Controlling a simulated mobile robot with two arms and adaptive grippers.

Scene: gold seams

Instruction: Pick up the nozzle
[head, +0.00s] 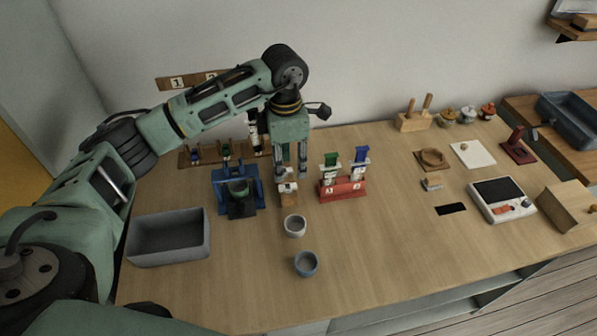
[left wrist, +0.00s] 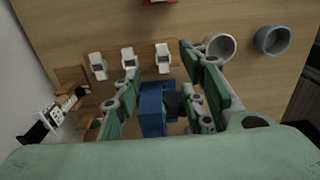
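My left gripper (head: 291,172) points down over the middle of the table, open, with nothing visible between its fingers. It also shows in the left wrist view (left wrist: 157,63), fingers spread. Below it is a small wooden holder with white pieces (head: 288,188). In the left wrist view three white pieces stand in a row, a left one (left wrist: 98,66), a middle one (left wrist: 129,59) and a right one (left wrist: 162,58). They may be nozzles, but I cannot tell which piece is the nozzle. The right one lies nearest the gap between the fingertips. My right gripper is not in view.
A blue stand (head: 220,180) is left of the gripper, a red rack (head: 345,190) right of it. A white cup (head: 294,226) and blue cup (head: 306,264) stand in front. A grey bin (head: 168,238) is at left, a white scale (head: 500,212) at right.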

